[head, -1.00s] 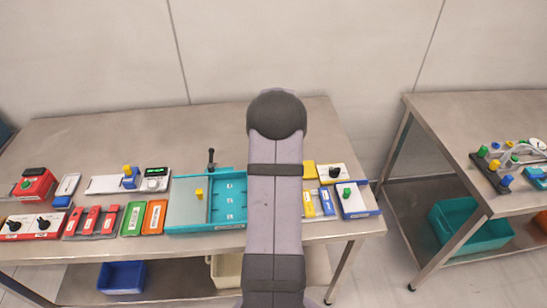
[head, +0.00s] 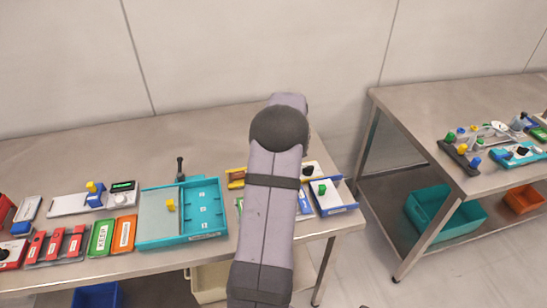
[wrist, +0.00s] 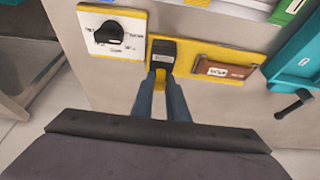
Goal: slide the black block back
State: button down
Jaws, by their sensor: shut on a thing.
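In the wrist view, the black block (wrist: 165,48) sits on a yellow base (wrist: 205,50), at its left end. A small light label shows on the block. My gripper (wrist: 162,75) reaches it with two dark blue-grey fingers close together, shut on the block. In the head view my arm hides the block and my gripper; only part of the yellow base (head: 237,174) shows beside the arm.
On the yellow base, a brown labelled piece (wrist: 224,69) lies right of the block. A white plate with a black knob (wrist: 110,33) stands close on the left. A teal tray (wrist: 297,62) and a dark handle (wrist: 292,103) are at right.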

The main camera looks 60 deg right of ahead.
jog(key=shift+s+d, duration=0.15)
jog(key=c, duration=1.7)
grip_release()
jog(key=shift+d, duration=0.1)
jog(key=shift+b+v, duration=1.1)
jog(key=shift+v, duration=2.6)
